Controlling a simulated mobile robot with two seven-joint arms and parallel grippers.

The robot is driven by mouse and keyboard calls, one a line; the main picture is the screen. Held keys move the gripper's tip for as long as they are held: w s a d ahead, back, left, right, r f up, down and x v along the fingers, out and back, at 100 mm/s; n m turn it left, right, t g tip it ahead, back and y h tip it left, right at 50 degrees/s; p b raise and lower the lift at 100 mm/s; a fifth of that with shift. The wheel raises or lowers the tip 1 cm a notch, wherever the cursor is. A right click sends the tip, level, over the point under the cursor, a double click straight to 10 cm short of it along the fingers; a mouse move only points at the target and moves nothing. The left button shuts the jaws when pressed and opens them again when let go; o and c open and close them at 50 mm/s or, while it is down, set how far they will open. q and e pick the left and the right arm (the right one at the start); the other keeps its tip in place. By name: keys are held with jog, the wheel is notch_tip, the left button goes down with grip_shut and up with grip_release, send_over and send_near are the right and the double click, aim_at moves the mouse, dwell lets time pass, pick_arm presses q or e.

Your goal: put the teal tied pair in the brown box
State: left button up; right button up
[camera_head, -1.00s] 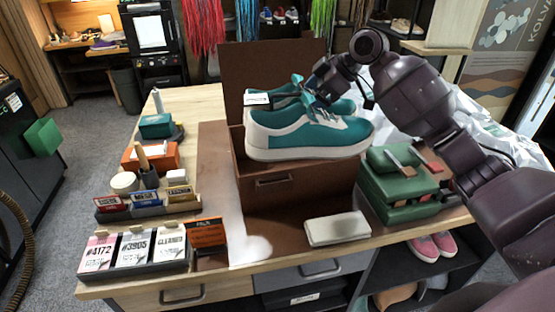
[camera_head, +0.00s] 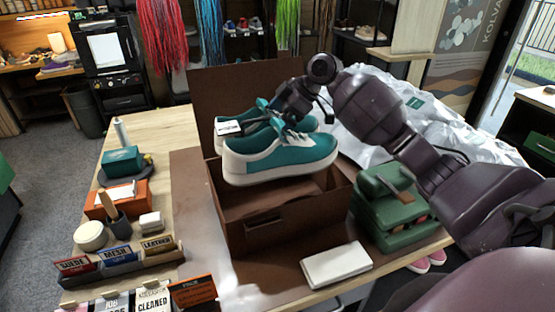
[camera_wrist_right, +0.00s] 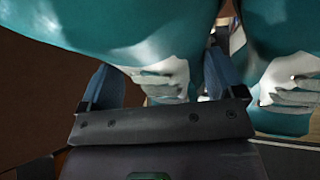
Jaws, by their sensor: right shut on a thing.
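The teal tied pair (camera_head: 285,156) is two teal and white sneakers side by side, with a white tag on the far one. My right gripper (camera_head: 283,113) is shut on the pair at the laces and holds it over the open brown box (camera_head: 285,222). The box's lid stands up behind it. The near shoe's sole is at about the rim height, with the box's inside showing below it. In the right wrist view the gripper fingers (camera_wrist_right: 160,88) are close to the shoes, which fill the top; the grip point is partly hidden. My left gripper is not in view.
A green case (camera_head: 395,205) stands right of the box, and a folded white cloth (camera_head: 337,265) lies in front. Label holders (camera_head: 120,260), an orange box (camera_head: 117,199) and a round white tub (camera_head: 90,236) stand on the left. Crumpled plastic covers the back right.

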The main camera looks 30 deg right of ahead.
notch_tip(320, 180, down, 7)
jog(key=shift+f, duration=0.2)
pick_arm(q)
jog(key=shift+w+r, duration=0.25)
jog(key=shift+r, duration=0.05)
pick_arm(e)
notch_tip(320, 180, down, 5)
jog(key=shift+w+r, duration=0.1)
jog(key=shift+r, duration=0.05)
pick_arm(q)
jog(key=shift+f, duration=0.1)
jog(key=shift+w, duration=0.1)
pick_arm(e)
jog(key=shift+f, duration=0.65)
jog(key=o, duration=1)
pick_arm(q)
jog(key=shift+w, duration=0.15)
pick_arm(e)
jog(key=shift+o, duration=0.7)
